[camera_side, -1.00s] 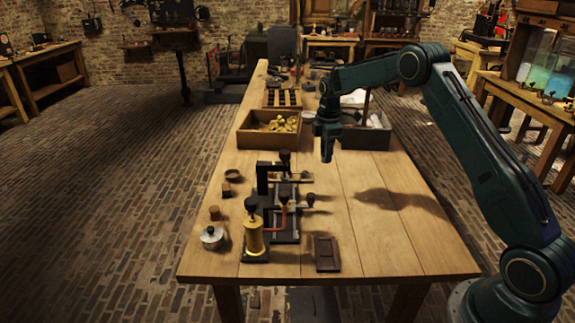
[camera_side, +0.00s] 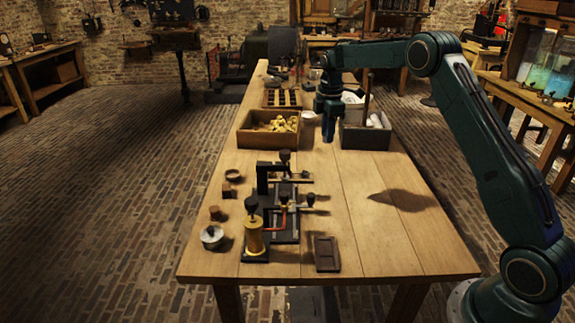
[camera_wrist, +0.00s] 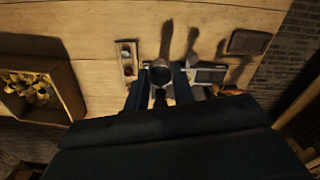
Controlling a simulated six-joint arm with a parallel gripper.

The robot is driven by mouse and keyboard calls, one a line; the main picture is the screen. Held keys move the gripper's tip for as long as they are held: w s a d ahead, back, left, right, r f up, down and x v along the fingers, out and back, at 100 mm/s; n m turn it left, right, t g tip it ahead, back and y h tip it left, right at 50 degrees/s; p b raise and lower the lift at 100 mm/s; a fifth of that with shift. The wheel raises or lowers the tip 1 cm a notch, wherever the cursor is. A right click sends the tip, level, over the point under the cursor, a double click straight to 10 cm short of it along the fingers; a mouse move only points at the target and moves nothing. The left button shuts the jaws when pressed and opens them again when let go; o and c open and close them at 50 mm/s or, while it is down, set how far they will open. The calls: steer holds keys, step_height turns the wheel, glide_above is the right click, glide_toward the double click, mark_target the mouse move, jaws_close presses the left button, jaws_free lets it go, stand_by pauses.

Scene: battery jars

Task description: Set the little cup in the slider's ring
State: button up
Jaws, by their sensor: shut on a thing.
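The cup cannot be made out in the side view. The black press rig (camera_side: 284,200) stands nearer the camera, with a brass cylinder and knobbed handles. A light wooden strip (camera_side: 299,177), possibly the slider, sticks out on its right side. A similar strip (camera_wrist: 128,62) with small round spots shows in the wrist view. I cannot make out the ring.
A wooden crate of brass pieces (camera_side: 244,141) and a grey bin (camera_side: 365,140) stand behind the rig. A lidded metal pot (camera_side: 212,237) and several small pieces line the left edge. A dark tray (camera_side: 327,253) lies at front. The right side is clear.

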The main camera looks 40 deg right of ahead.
steer(key=w+a+f, duration=0.2)
steer(key=a+f, duration=0.8)
steer(key=a, duration=0.5)
steer(key=shift+w+f, duration=0.3)
steer(key=shift+w, duration=0.1)
steer(key=shift+f, duration=0.1)
steer(key=shift+f, duration=2.75)
steer(key=shift+f, duration=0.6)
steer(key=o, duration=0.7)
steer(key=shift+c, duration=0.2)
steer(key=shift+r, duration=0.1)
